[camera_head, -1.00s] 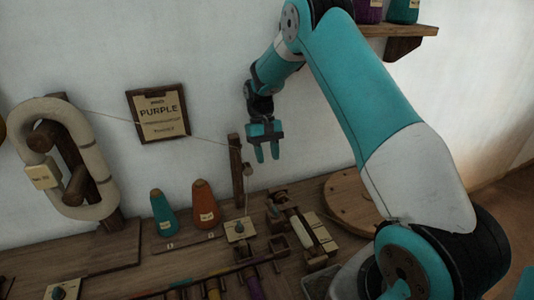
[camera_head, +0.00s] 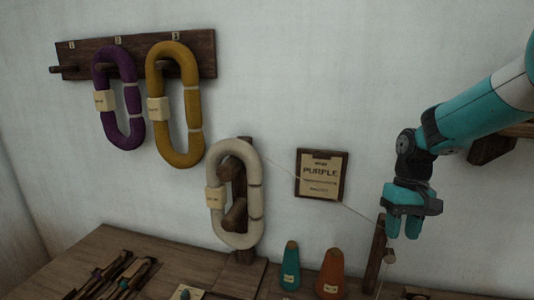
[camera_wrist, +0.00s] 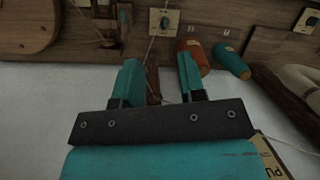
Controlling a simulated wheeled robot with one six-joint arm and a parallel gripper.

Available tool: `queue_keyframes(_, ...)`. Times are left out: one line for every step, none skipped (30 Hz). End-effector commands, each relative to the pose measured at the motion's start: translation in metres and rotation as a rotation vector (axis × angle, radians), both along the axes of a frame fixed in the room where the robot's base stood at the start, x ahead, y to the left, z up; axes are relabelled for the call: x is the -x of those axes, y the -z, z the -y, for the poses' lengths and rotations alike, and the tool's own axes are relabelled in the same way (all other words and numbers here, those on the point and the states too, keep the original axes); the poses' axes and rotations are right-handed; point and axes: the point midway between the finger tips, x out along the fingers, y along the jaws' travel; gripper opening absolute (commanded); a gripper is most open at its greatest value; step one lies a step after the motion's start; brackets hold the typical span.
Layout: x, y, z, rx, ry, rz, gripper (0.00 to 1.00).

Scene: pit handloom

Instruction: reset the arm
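My gripper (camera_head: 404,228) hangs in the air at the right of the head view, fingers pointing down, in front of the white wall. It is just above and to the right of a wooden post (camera_head: 377,258) with a thread tied to it. In the wrist view my gripper (camera_wrist: 159,68) has its two teal fingers apart, with nothing held between them. The bench shows beyond the fingertips.
A peg rack (camera_head: 207,50) holds a purple skein (camera_head: 101,70) and a yellow skein (camera_head: 193,98). A cream skein (camera_head: 254,190) hangs on a stand. A "PURPLE" sign (camera_head: 320,190), a teal cone (camera_head: 290,268) and an orange cone (camera_head: 331,275) are near the post.

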Motion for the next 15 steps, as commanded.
queue_keyframes(0.020,-0.026,-0.024,-0.024,-0.067,0.047,0.37)
queue_keyframes(0.032,-0.037,-0.036,-0.040,-0.102,0.072,0.37)
queue_keyframes(0.048,-0.051,-0.052,-0.062,-0.150,0.106,0.37)
queue_keyframes(0.062,-0.060,-0.064,-0.080,-0.186,0.130,0.37)
queue_keyframes(0.076,-0.068,-0.075,-0.098,-0.221,0.154,0.37)
queue_keyframes(0.096,-0.079,-0.089,-0.123,-0.267,0.185,0.37)
queue_keyframes(0.112,-0.085,-0.098,-0.144,-0.302,0.207,0.37)
queue_keyframes(0.127,-0.091,-0.107,-0.162,-0.335,0.228,0.37)
queue_keyframes(0.147,-0.097,-0.117,-0.187,-0.376,0.254,0.37)
queue_keyframes(0.161,-0.101,-0.123,-0.207,-0.404,0.273,0.37)
queue_keyframes(0.175,-0.103,-0.129,-0.224,-0.431,0.288,0.37)
queue_keyframes(0.191,-0.106,-0.135,-0.247,-0.461,0.309,0.37)
queue_keyframes(0.202,-0.108,-0.139,-0.261,-0.481,0.320,0.37)
queue_keyframes(0.212,-0.109,-0.142,-0.274,-0.499,0.332,0.37)
queue_keyframes(0.223,-0.109,-0.146,-0.290,-0.520,0.343,0.37)
